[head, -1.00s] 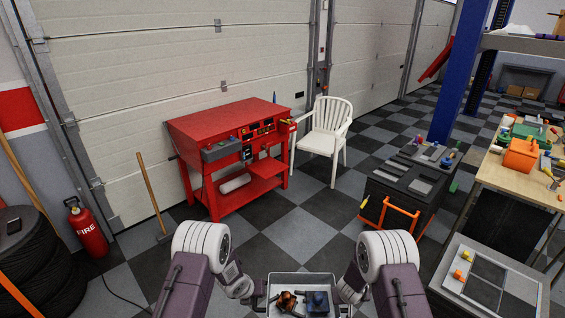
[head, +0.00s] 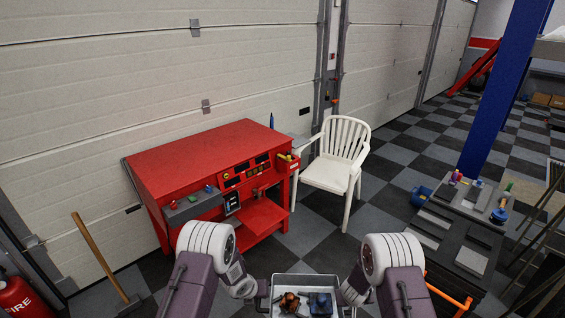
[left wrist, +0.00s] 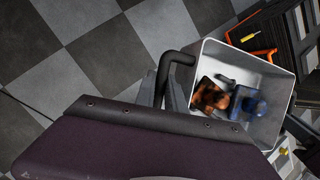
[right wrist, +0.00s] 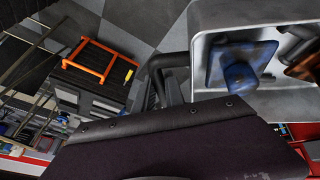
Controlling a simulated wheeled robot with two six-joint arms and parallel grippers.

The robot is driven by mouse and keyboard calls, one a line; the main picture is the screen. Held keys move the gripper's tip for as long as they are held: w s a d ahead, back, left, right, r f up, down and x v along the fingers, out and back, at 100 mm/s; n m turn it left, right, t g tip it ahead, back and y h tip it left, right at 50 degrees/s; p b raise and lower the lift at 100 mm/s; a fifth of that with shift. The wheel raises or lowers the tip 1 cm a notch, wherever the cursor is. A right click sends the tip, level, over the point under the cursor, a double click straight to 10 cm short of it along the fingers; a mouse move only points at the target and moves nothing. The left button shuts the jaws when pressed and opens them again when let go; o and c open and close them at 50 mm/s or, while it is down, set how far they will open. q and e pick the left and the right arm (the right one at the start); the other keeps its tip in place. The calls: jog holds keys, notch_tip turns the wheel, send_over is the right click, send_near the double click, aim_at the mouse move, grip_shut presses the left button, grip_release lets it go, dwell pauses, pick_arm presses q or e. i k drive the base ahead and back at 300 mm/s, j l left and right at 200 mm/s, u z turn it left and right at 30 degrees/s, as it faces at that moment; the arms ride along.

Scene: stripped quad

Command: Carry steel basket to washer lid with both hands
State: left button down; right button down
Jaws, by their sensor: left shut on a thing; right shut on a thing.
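The steel basket (head: 306,281) is a grey open box held between my two grippers at the bottom of the head view. It holds a copper-brown part (head: 290,301) and a blue part (head: 320,302). My left gripper (head: 262,291) is shut on the dark handle at the basket's left side, also seen in the left wrist view (left wrist: 178,58). My right gripper (head: 347,292) is shut on the handle at the other side, seen in the right wrist view (right wrist: 165,62). The red washer (head: 200,158) stands ahead against the garage door, its flat red lid on top.
A white plastic chair (head: 336,165) stands right of the washer. A dark tool cart (head: 462,225) with an orange handle is at the right, near a blue post (head: 500,95). Checkered floor lies open before the chair.

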aim_at(221, 153)
jog(key=i, duration=1.8)
jog(key=u, duration=0.95)
jog(key=i+l, duration=0.05)
